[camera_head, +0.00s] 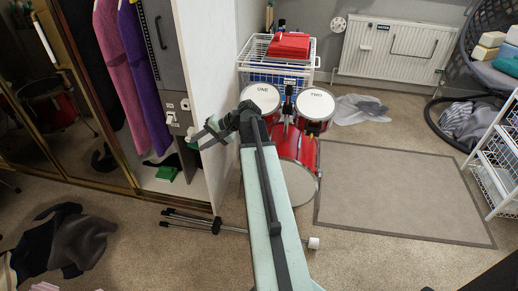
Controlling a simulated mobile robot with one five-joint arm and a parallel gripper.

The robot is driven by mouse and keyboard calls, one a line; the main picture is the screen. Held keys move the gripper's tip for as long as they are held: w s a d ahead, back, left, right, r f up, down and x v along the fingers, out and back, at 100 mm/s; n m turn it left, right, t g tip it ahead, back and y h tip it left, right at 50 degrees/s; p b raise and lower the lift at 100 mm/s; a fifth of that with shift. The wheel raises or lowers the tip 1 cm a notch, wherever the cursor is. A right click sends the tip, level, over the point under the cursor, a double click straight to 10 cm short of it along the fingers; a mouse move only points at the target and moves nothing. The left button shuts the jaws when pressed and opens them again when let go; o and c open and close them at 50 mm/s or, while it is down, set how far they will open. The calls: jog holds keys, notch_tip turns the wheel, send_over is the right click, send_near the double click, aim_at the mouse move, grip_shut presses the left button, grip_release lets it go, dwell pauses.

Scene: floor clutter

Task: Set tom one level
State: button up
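Tom ONE (260,97) is a red drum with a white head lettered ONE, on the left of a small red drum kit in the middle of the picture. Its head faces up and toward me; its exact tilt is hard to judge. Tom TWO (315,104) is beside it on the right, and a dark mount (289,100) stands between them. The red bass drum (300,146) is below, partly hidden by my pale green arm. My gripper (213,132) is left of and nearer than tom ONE, apart in the picture. Its fingers are too small to read.
A white wardrobe side panel (205,85) stands close left of my gripper. A black stand (205,221) lies on the floor in front. A white wire rack (264,57) is behind the kit. A grey mat (395,195) leaves clear floor at right.

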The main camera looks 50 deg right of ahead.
jog(key=s+d+f+m+t+b, duration=0.1)
jog(key=d+f+m+t+b, duration=0.2)
jog(key=d, duration=0.4)
jog(key=s+d+f+m+t+b, duration=0.1)
jog(key=d+f+b, duration=0.2)
jog(key=d+b, duration=0.35)
jog(key=s+d+m+t+h+b, duration=0.2)
jog(key=s+d, duration=0.2)
jog(key=d, duration=0.4)
jog(key=s+d+m+t+h+b, duration=0.2)
jog(key=s+d+t+b, duration=0.15)
jog(key=d, duration=0.45)
jog(key=shift+g, duration=0.35)
jog(key=w, duration=0.4)
jog(key=w+a, duration=0.1)
jog(key=w, duration=0.2)
grip_shut()
jog(key=shift+s+f, duration=0.1)
